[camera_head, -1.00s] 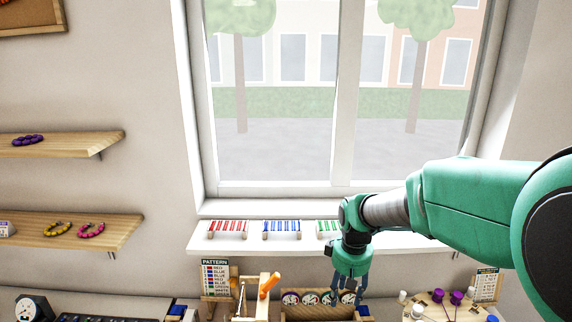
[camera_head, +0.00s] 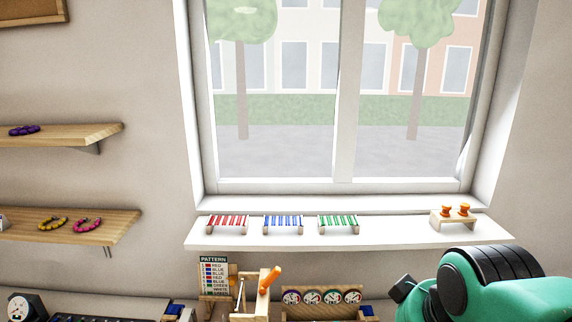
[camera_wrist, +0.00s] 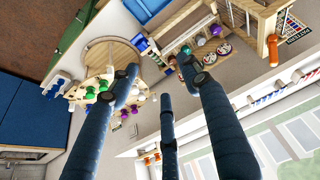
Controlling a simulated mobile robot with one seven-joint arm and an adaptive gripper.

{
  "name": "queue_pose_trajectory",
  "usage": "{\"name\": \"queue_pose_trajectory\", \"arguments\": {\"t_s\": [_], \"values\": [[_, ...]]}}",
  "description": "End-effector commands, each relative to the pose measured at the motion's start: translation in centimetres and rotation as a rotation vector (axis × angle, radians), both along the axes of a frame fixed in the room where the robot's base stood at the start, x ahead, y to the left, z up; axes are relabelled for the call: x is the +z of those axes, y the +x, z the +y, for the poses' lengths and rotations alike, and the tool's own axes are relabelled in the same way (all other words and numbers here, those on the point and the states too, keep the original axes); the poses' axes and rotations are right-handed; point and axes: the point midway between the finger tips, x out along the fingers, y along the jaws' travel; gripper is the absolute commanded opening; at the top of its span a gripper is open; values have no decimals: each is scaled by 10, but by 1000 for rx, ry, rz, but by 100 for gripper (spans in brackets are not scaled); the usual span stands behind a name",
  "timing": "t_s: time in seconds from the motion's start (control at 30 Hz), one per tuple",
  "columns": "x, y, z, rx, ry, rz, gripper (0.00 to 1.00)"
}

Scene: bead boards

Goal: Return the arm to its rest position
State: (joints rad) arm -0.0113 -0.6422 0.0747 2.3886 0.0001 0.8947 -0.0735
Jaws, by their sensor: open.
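My gripper (camera_wrist: 165,82) shows in the wrist view with its dark blue fingers spread apart. It is open, and nothing is between the fingers. In the head view my green arm is low at the right, and the gripper itself is out of that view. In the wrist view a board with colored spools (camera_wrist: 110,95) and a round wooden disc (camera_wrist: 112,52) lie beyond the fingers on the left.
The window sill (camera_head: 390,232) holds red (camera_head: 228,222), blue (camera_head: 283,222) and green (camera_head: 338,222) bead racks, and a small stand with orange pieces (camera_head: 454,217). A pattern card (camera_head: 214,270) and a wooden frame with an orange handle (camera_head: 270,279) stand below. Wall shelves (camera_head: 75,228) are at left.

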Motion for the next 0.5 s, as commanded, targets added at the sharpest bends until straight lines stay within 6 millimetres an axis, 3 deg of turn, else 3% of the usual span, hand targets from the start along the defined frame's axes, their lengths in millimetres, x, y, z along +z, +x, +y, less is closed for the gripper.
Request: {"name": "queue_pose_trajectory", "arguments": {"t_s": [0.2,0.5], "values": [[-9,-37,-3,-59,25,-52,48],[-11,-47,-4,-79,33,-66,48]]}}
